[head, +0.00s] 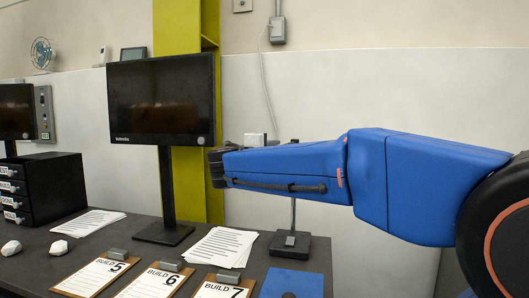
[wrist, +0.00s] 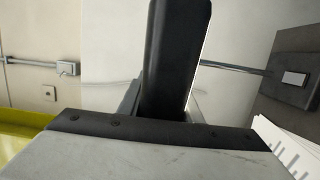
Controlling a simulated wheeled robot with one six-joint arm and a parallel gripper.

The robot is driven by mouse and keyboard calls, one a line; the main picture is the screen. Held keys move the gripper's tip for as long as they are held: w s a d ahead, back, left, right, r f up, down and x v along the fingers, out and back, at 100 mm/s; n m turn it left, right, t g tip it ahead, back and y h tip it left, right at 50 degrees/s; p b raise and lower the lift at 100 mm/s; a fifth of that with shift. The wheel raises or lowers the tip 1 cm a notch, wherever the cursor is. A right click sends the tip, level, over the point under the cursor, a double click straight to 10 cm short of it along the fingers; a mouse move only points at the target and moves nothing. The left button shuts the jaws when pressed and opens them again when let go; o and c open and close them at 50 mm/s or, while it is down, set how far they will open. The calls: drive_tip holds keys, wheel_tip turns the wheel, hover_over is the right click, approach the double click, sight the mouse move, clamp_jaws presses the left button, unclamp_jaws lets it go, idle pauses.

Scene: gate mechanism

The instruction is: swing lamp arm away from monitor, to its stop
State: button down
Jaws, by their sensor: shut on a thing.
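The lamp arm (wrist: 178,50) is a dark bar with a bright strip along one edge, upright in the wrist view. My gripper (wrist: 168,100) is shut on it, with a grey finger on either side. In the head view my blue arm hides most of the lamp arm and gripper; only a pale part of my gripper (head: 256,140) shows above it. The lamp's thin post and dark base (head: 290,243) stand right of the monitor; the base also shows in the wrist view (wrist: 290,70). The monitor (head: 163,100) is black on a dark stand, left of my gripper.
Papers (head: 221,246) and several clipboards (head: 155,283) lie on the dark table in front of the monitor and lamp base. A yellow column (head: 184,185) stands behind the monitor. A black drawer unit (head: 58,185) is at the left.

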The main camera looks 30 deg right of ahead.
drive_tip(key=shift+s+d+f+n+t+y, duration=0.1)
drive_tip(key=shift+s+d+n+t+y, duration=0.5)
drive_tip(key=shift+s+d+t, duration=0.25)
drive_tip(key=shift+s+d+n+t+y, duration=0.55)
drive_tip(key=shift+s+n+t, duration=0.1)
drive_tip(key=shift+s, duration=0.25)
drive_tip(key=c, duration=1.3)
unclamp_jaws()
drive_tip(key=shift+s+d, duration=0.15)
drive_tip(key=shift+d, duration=0.05)
drive_tip(key=shift+a, duration=0.1)
drive_tip(key=shift+s+a, duration=0.35)
drive_tip(key=shift+a, duration=0.1)
drive_tip(key=shift+v, duration=8.05)
drive_tip(key=shift+s, duration=0.15)
